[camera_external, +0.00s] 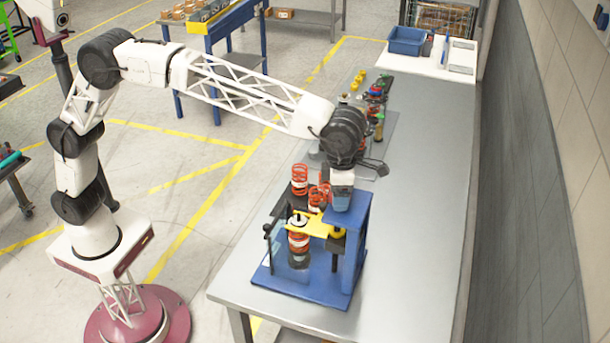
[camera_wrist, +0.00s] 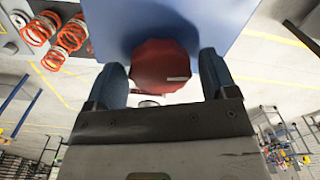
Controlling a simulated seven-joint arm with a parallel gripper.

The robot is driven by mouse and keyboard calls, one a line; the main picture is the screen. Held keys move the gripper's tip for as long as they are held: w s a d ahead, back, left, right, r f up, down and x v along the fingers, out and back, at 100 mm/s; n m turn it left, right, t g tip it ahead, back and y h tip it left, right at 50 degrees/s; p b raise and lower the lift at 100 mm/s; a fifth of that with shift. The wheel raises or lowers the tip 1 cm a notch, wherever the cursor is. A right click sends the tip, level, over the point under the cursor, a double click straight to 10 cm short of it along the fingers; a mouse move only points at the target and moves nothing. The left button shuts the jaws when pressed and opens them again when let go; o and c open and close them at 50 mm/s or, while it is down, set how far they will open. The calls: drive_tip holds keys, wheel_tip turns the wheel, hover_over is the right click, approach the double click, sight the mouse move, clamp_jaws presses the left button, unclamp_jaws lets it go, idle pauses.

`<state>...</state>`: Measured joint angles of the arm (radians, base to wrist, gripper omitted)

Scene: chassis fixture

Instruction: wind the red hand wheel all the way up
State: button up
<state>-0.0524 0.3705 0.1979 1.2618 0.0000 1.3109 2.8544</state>
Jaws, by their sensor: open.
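The red hand wheel (camera_wrist: 162,66) shows in the wrist view against the blue fixture (camera_wrist: 215,22), with a light mark on its lower right. My gripper (camera_wrist: 164,72) is open, with one blue finger on each side of the wheel. I cannot tell whether either finger touches it. In the external view my gripper (camera_external: 341,196) is at the top of the blue fixture (camera_external: 352,245), and the wheel is hidden there. A yellow arm (camera_external: 310,225) reaches across the fixture above a red spring and a dark cylinder.
Red springs (camera_external: 299,180) stand behind the fixture, close to my gripper; they also show at the upper left of the wrist view (camera_wrist: 62,38). Several small colored parts (camera_external: 375,95) stand farther back on the grey bench (camera_external: 425,200). The bench right of the fixture is clear.

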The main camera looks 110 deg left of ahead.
drive_tip(key=c, duration=0.8)
drive_tip(key=shift+c, duration=0.2)
drive_tip(key=shift+n, duration=0.3)
drive_tip(key=n, duration=1)
drive_tip(key=shift+n, duration=0.4)
drive_tip(key=n, duration=0.6)
